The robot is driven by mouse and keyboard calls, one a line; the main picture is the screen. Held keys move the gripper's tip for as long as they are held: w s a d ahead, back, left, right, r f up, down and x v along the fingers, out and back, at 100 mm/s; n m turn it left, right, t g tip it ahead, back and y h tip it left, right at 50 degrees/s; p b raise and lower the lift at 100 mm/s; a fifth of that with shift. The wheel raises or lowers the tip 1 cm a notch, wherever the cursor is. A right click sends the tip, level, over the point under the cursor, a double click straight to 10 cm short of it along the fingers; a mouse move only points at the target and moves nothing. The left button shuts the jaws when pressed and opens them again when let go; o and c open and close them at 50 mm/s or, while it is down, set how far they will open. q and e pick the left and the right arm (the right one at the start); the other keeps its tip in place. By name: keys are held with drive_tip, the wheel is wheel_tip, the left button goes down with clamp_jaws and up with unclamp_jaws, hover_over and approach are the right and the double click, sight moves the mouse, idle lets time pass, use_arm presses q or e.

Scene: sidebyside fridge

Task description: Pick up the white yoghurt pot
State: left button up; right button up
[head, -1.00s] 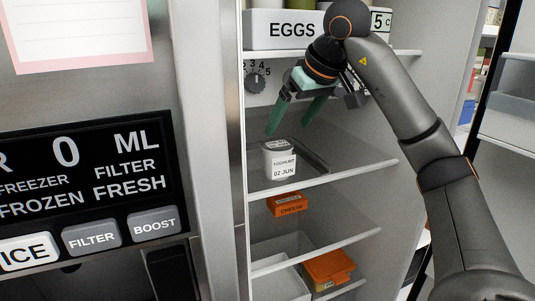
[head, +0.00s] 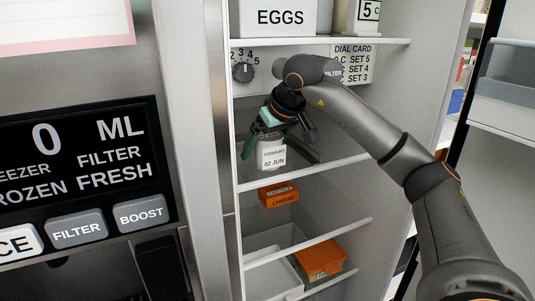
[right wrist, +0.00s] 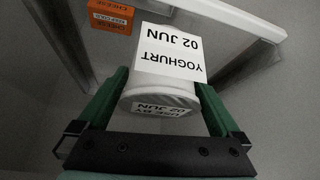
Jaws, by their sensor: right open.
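The white yoghurt pot (head: 271,156) stands on a fridge shelf, its label reading "YOGHURT 02 JUN" towards the head camera. My right gripper (head: 268,146) is over the pot with its green fingers pointing down. In the right wrist view the pot (right wrist: 163,91) lies between the two open fingers of my right gripper (right wrist: 160,98), one on each side. A small gap seems to show beside the left finger; whether the right finger touches the pot I cannot tell. My left gripper is not in view.
An orange cheese box (head: 279,194) sits on the shelf below, and an orange-lidded container (head: 320,260) lies lower down. The egg box (head: 274,18) is on the shelf above. The steel fridge edge (head: 210,130) is close on the left.

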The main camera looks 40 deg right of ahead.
drive_tip(key=shift+w+f, duration=0.15)
drive_tip(key=shift+f, duration=0.1)
drive_tip(key=shift+r, duration=0.1)
drive_tip(key=c, duration=1.2)
drive_tip(key=shift+c, duration=0.2)
